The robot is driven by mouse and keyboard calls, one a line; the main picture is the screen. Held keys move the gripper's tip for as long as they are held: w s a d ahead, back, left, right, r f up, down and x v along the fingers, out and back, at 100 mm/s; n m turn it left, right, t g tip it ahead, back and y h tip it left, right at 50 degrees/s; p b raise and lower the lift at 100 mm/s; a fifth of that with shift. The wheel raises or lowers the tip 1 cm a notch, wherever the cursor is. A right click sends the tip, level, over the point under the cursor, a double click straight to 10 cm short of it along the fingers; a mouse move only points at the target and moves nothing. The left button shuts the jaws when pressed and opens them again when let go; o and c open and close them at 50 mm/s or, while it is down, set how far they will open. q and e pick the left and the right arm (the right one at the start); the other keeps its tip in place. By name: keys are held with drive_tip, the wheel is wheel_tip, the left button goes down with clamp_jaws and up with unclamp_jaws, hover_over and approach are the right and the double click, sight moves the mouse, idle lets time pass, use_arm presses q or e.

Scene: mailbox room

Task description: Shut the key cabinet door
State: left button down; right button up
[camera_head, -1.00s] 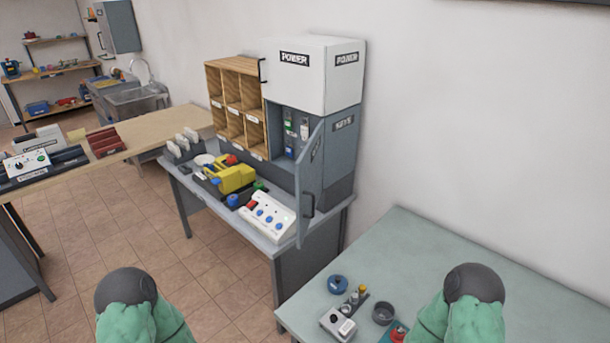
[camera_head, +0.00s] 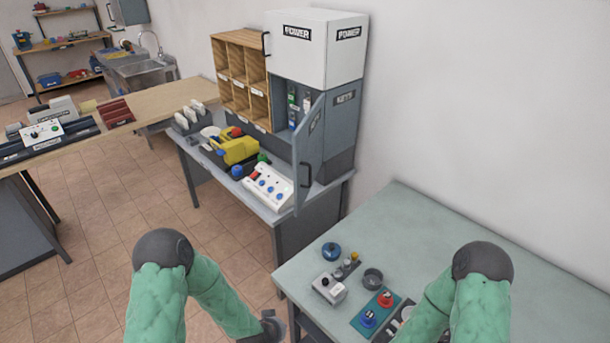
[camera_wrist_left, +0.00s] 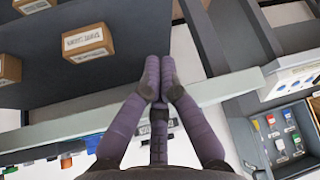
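The grey key cabinet (camera_head: 341,125), labelled KEYS, stands under a white POWER cabinet on a grey desk. Its door (camera_head: 309,150) stands open, swung out toward me, with a dark handle (camera_head: 305,177). Several tags show inside, partly hidden by the door. My left arm reaches low in front of the desks, with its wrist at the bottom edge of the head view. In the left wrist view my left gripper (camera_wrist_left: 160,78) has its fingertips together with nothing visible between them. It is apart from the door. My right gripper is not in view.
A wooden pigeonhole rack (camera_head: 240,82) stands left of the cabinet. A yellow device (camera_head: 238,150) and a white control panel (camera_head: 267,187) lie on the desk before it. A green-topped table (camera_head: 430,240) with small parts is at right. Floor at left is open.

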use_arm(q)
drive_tip(key=w+r+m+t, duration=0.1)
drive_tip(key=w+r, duration=0.1)
drive_tip(key=w, duration=0.1)
drive_tip(key=w+d+r+m+t, duration=0.1)
drive_tip(key=w+r, duration=0.1)
drive_tip(key=w, duration=0.1)
drive_tip(key=w+d+r+m+t, duration=0.1)
drive_tip(key=w+r, duration=0.1)
drive_tip(key=w, duration=0.1)
drive_tip(key=shift+m+p, duration=0.3)
drive_tip(key=w+d+r+m+t+y+p, duration=0.1)
drive_tip(key=w+d+r+m+t, duration=0.3)
drive_tip(key=r, duration=0.5)
drive_tip(key=w+d+r+m+t, duration=0.1)
drive_tip(key=w+r+m+t, duration=0.15)
drive_tip(key=w+r, duration=0.45)
drive_tip(key=w+d+r+m+t+y+p, duration=0.1)
drive_tip(key=w+d+r+m+t, duration=0.25)
drive_tip(key=r, duration=0.65)
drive_tip(key=w+a+g+b, duration=0.1)
drive_tip(key=w+a, duration=0.3)
drive_tip(key=w, duration=0.8)
drive_tip(key=shift+r, duration=0.2)
drive_tip(key=shift+a, duration=0.1)
